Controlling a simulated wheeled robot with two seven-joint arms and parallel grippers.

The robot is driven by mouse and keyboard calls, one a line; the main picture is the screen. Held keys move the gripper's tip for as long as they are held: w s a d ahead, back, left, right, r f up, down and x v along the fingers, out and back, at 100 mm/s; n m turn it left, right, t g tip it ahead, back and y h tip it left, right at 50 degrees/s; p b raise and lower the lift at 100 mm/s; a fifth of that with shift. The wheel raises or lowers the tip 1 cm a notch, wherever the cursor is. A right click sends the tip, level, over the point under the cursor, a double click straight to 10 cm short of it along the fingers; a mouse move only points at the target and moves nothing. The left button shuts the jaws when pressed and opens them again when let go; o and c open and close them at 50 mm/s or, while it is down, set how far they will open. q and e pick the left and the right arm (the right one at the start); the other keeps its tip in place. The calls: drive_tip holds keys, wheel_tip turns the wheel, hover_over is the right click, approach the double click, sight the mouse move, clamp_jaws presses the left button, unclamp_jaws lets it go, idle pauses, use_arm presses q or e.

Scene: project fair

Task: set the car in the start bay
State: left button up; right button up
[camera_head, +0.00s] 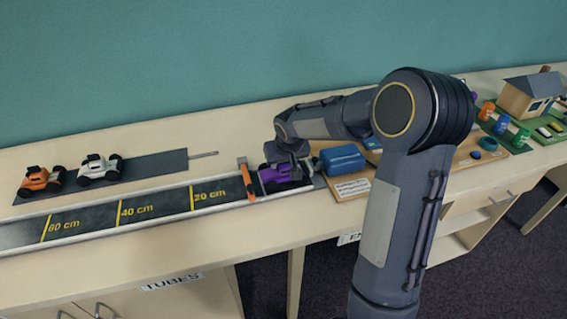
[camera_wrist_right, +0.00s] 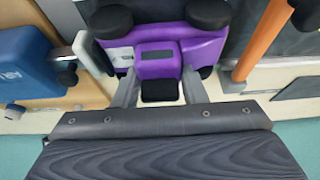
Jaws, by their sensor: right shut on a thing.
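The purple car (camera_head: 274,177) with black wheels is in the start bay (camera_head: 318,182) at the right end of the track, behind the orange gate (camera_head: 246,181). My right gripper (camera_head: 291,158) comes down over the car from behind. In the right wrist view my right gripper (camera_wrist_right: 160,92) has one finger on each side of the narrow part of the purple car (camera_wrist_right: 165,62), shut on it. I cannot tell whether the wheels rest on the bay floor. My left gripper is not in view.
The track (camera_head: 120,228) runs left with yellow distance marks. An orange car (camera_head: 40,180) and a white car (camera_head: 99,170) stand on a dark strip (camera_head: 160,165) behind it. A blue box-shaped thing (camera_head: 342,158) stands close right of the bay. A model house (camera_head: 529,97) is farther right.

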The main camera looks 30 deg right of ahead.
drive_tip(key=o, duration=1.2)
drive_tip(key=shift+s+f, duration=0.35)
drive_tip(key=shift+f, duration=0.25)
drive_tip(key=shift+r, duration=0.1)
drive_tip(key=shift+r+p, duration=0.25)
drive_tip(key=shift+p, duration=0.2)
drive_tip(key=shift+w+r+p, duration=0.1)
drive_tip(key=shift+r+p, duration=0.4)
drive_tip(key=shift+p, duration=0.05)
drive_tip(key=v, duration=1.2)
drive_tip(key=s+a+f+y, duration=0.1)
drive_tip(key=s+a, duration=0.2)
drive_tip(key=s, duration=0.5)
drive_tip(key=s+a+y, duration=0.2)
drive_tip(key=s+a, duration=0.2)
drive_tip(key=s, duration=0.4)
drive_tip(key=s+a+f+n+t+y, duration=0.1)
drive_tip(key=s+a, duration=0.2)
drive_tip(key=s, duration=0.5)
drive_tip(key=shift+a+f+y+b, duration=0.3)
drive_tip(key=shift+y+b, duration=0.1)
drive_tip(key=shift+b, duration=0.05)
drive_tip(key=shift+s, duration=0.1)
